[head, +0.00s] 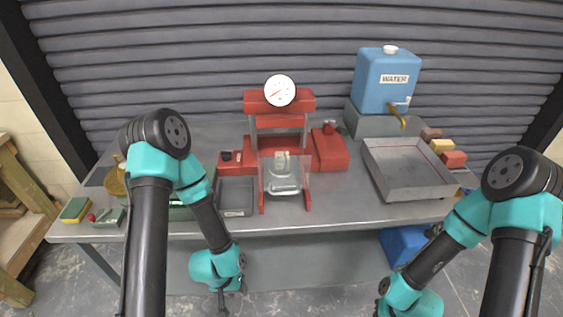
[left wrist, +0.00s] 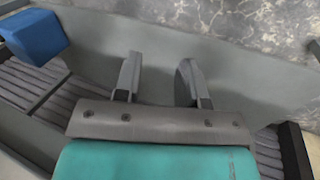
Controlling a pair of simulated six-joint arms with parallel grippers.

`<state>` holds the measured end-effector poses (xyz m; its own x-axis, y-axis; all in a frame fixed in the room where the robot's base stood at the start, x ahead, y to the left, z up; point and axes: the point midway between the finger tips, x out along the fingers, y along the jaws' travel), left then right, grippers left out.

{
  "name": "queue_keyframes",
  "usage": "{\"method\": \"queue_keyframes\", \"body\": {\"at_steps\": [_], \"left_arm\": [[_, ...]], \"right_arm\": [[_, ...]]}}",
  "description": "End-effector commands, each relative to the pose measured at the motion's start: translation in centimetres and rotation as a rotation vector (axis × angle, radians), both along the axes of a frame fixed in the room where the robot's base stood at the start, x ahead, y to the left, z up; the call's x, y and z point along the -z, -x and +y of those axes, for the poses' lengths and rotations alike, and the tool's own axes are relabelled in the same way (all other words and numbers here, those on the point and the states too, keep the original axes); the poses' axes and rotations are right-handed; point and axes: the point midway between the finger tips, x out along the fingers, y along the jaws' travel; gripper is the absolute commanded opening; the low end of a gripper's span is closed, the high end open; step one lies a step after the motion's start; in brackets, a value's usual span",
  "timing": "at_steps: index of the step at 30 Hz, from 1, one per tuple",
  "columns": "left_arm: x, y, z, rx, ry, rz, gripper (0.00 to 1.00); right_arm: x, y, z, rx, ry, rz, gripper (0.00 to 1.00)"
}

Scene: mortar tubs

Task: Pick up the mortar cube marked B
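A small pale grey block (head: 282,157) sits in the red press (head: 329,152), behind a clear guard (head: 284,184). I cannot read any letter on it, and no B mark shows in either view. My left gripper (head: 222,302) hangs low in front of the table, well apart from the press. In the left wrist view its two fingers (left wrist: 159,82) are spread with nothing between them. My right arm reaches down at the lower right of the head view, and its fingers are not clearly visible at the bottom edge.
A dark tray (head: 236,190) stands left of the guard. A large metal tray (head: 400,181) and a blue water tank (head: 385,82) are to the right. A sponge (head: 76,210) lies at the left edge. My left arm hides part of the table (head: 340,208).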

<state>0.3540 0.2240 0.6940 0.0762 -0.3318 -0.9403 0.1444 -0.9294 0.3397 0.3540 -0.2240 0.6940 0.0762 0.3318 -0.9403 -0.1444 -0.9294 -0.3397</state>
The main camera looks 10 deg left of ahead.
Motion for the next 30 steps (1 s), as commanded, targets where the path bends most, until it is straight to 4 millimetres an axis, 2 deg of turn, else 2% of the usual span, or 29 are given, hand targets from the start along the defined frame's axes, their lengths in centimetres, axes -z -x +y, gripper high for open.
{"method": "queue_keyframes", "body": {"at_steps": [3,17,26,30], "left_arm": [[0.0,0.0,0.0,0.000,0.000,0.000,0.39],[0.0,0.0,0.0,0.000,0.000,0.000,0.83],[-0.2,-0.2,-0.3,0.016,0.001,-0.003,0.83],[-1.1,-1.4,-1.8,0.107,0.010,-0.019,0.83]], "right_arm": [[0.0,0.0,0.0,0.000,0.000,0.000,0.00],[0.0,0.0,0.0,0.000,0.000,0.000,0.00],[0.0,0.0,0.0,0.000,0.000,0.000,0.00],[0.0,0.0,0.0,0.000,0.000,0.000,0.00]]}}
